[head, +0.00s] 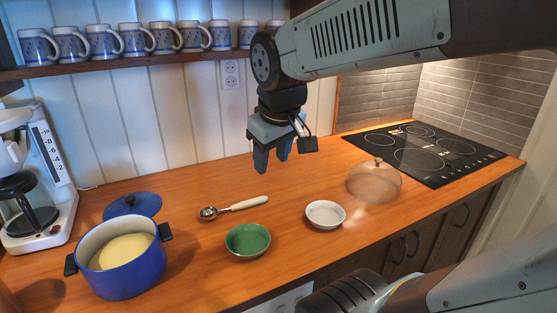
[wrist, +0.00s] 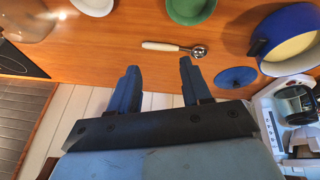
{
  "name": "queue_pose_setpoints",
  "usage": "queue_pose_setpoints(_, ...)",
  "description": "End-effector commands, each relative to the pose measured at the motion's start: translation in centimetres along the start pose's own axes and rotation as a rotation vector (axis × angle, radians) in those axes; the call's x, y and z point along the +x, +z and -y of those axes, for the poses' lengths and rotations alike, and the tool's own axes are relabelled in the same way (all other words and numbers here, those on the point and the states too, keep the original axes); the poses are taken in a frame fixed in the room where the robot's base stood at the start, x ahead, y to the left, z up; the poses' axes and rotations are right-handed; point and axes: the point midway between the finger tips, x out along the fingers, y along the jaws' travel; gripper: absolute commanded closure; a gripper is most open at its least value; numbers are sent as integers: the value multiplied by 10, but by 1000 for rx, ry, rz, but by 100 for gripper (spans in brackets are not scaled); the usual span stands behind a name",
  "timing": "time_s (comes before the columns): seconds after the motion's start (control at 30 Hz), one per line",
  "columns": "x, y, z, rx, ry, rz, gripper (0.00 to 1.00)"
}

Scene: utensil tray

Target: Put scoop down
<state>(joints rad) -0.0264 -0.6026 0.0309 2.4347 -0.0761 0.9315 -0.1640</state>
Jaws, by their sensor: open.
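The scoop (head: 232,208) lies on the wooden counter, with a metal bowl end at the left and a pale handle at the right. It also shows in the wrist view (wrist: 172,47), lying flat beyond the fingertips. My gripper (head: 272,165) is open and empty, held in the air above the back part of the counter. Its two blue fingers (wrist: 157,75) are spread apart in the wrist view, and nothing is between them. The scoop is clear of the fingers and rests on the counter by itself.
A blue pot (head: 120,262) with pale contents stands at left, its blue lid (head: 132,205) behind. A green bowl (head: 248,241), a white bowl (head: 325,214) and a glass lid (head: 374,182) stand along the counter. A coffee maker (head: 45,170) is far left; a black cooktop (head: 430,150) is right.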

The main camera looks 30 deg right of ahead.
Motion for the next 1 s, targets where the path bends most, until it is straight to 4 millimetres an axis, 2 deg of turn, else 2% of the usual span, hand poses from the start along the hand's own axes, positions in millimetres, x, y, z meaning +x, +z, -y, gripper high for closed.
queue_pose_setpoints(0.1,-10,17,1,130,-17,-59,52)
queue_pose_setpoints(0.3,-17,30,3,252,-40,-111,52)
queue_pose_setpoints(0.7,-18,32,3,269,-43,-116,52)
queue_pose_setpoints(0.8,-18,32,3,268,-43,-116,57)
queue_pose_setpoints(1.0,-17,32,3,267,-43,-116,57)
